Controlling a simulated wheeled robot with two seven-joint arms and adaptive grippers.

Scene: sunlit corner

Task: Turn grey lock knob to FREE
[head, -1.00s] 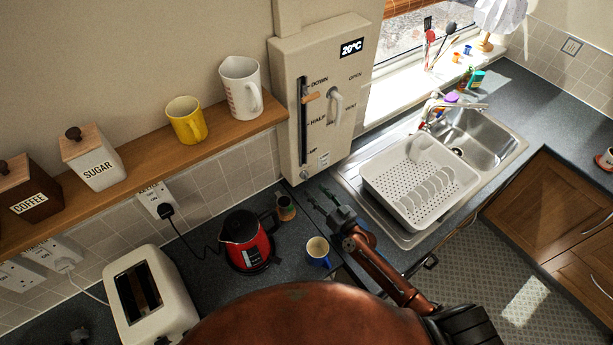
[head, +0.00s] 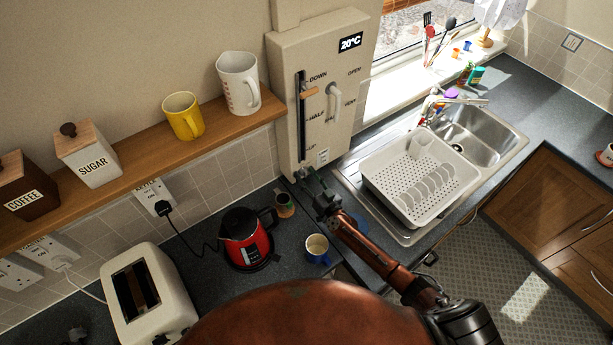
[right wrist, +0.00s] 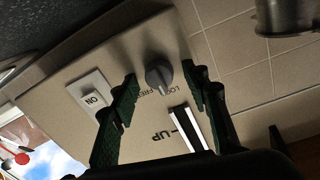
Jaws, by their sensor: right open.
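The pale wall unit (head: 290,120) carries the grey lock knob (right wrist: 158,80), which shows in the right wrist view with LOCK and FREE lettering beside it, partly covered by the knob. I cannot tell which word it points to. My right gripper (right wrist: 160,84) is open, with one dark green finger on each side of the knob. I see no clear contact. In the head view, my right gripper (head: 306,180) is at the unit's lower edge and hides the knob. My left gripper is not in view.
The unit also has a slider (head: 309,93), a white handle (head: 334,102) and an ON switch (right wrist: 91,99). A red kettle (head: 241,239), blue mug (head: 318,250) and small dark pot (head: 284,205) stand nearby. A dish rack (head: 405,195) is to the right.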

